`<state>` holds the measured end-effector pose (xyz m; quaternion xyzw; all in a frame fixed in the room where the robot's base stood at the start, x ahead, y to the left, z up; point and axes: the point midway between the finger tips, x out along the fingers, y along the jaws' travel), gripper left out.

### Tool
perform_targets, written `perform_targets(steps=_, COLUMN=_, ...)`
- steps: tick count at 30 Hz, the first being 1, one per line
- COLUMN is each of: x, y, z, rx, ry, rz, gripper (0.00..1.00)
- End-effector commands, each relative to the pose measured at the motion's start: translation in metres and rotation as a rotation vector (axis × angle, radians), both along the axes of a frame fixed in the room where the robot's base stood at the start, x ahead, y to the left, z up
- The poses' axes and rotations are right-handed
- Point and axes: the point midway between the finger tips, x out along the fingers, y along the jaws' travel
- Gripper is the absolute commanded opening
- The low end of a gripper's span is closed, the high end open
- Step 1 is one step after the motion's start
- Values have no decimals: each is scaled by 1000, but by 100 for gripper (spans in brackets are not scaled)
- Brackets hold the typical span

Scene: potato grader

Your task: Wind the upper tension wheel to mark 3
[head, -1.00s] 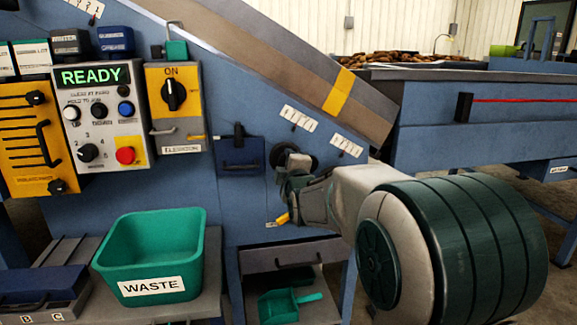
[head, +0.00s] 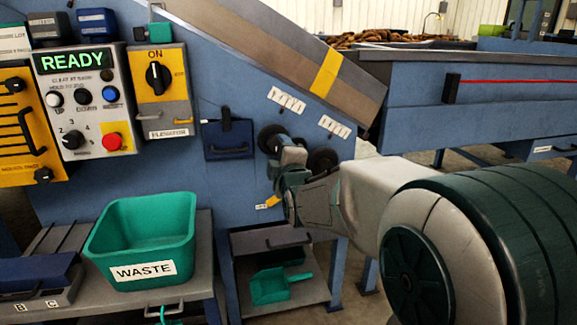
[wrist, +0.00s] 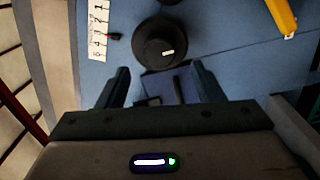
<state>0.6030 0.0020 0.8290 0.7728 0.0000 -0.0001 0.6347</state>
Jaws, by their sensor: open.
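In the head view two dark tension wheels sit on the blue panel: the higher left one (head: 268,138) and the lower right one (head: 322,160). Each has a white number strip above it, left (head: 287,100) and right (head: 334,126). My gripper (head: 284,142) is at the wheels and partly covers them. In the wrist view, one black wheel (wrist: 160,43) with a white mark lies just beyond my gripper's (wrist: 162,85) open, empty fingers. I cannot tell which wheel this is.
A yellow bar (wrist: 281,15) is at the wrist view's upper right. In the head view, a green WASTE bin (head: 140,240) stands on the left bench, and a green scoop (head: 272,286) lies on a low shelf. A control panel (head: 85,100) reads READY.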

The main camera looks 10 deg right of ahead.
Motion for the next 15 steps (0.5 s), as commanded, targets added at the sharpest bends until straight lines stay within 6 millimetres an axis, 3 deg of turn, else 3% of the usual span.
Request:
perform_targets(steps=6, x=-45, y=0, z=3, rx=0, ry=-1, rz=1, gripper=61)
perform_targets(steps=15, x=-78, y=0, z=1, rx=0, ry=-1, rz=0, gripper=61)
